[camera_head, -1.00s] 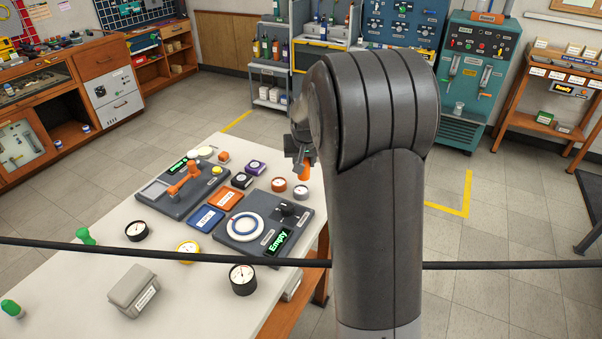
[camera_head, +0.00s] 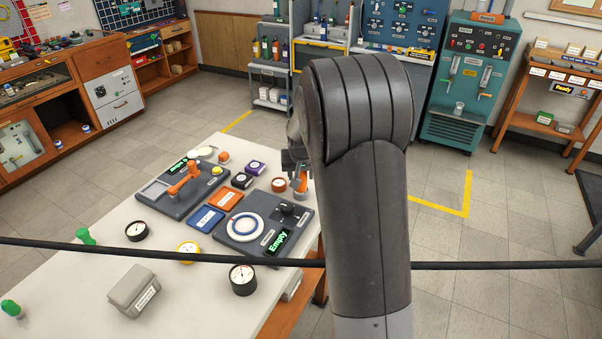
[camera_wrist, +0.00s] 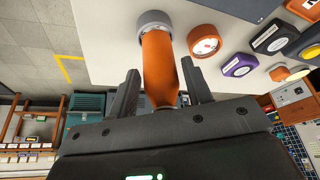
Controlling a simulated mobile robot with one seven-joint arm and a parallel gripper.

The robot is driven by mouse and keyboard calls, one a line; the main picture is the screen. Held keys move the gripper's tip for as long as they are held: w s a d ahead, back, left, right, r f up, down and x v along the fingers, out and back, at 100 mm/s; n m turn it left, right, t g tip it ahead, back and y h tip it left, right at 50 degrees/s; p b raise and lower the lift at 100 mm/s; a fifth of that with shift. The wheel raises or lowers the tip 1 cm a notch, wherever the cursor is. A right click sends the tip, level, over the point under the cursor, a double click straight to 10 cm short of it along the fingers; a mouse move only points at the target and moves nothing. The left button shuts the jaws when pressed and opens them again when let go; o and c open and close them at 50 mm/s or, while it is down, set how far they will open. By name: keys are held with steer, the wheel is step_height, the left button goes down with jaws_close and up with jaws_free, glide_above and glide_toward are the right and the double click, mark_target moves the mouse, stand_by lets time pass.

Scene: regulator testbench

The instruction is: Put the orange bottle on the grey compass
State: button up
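The orange bottle (camera_wrist: 160,65) is between my gripper's fingers (camera_wrist: 160,88) in the wrist view, with a small gap on each side of it. My gripper is open around it. The bottle's far end is over the round grey compass (camera_wrist: 153,17) and appears to rest on it; the bottle hides most of the dial. In the head view the orange bottle (camera_head: 301,183) looks upright above the grey compass (camera_head: 300,194) at the table's right edge. My gripper (camera_head: 297,165) is at the bottle's upper part, partly hidden by my arm.
An orange-rimmed compass (camera_wrist: 204,42) stands close beside the grey one, with a purple gauge (camera_wrist: 239,64) beyond it. A dark panel with a white dial (camera_head: 245,227) is nearby on the white table (camera_head: 200,310). The floor to the table's right is free.

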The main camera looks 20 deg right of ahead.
steer(key=shift+o, duration=0.8)
steer(key=shift+r, duration=0.25)
steer(key=v, duration=1.2)
steer(key=s+a+r+n, duration=0.1)
steer(key=s+a+r, duration=0.15)
steer(key=s, duration=0.55)
steer(key=s+a+r, duration=0.1)
steer(key=s+r, duration=0.3)
steer(key=s, duration=0.4)
steer(key=s+a+f+n+t+y, duration=0.1)
steer(key=s+a, duration=0.2)
steer(key=s, duration=1.2)
steer(key=shift+f+n, duration=0.35)
steer(key=shift+n, duration=0.05)
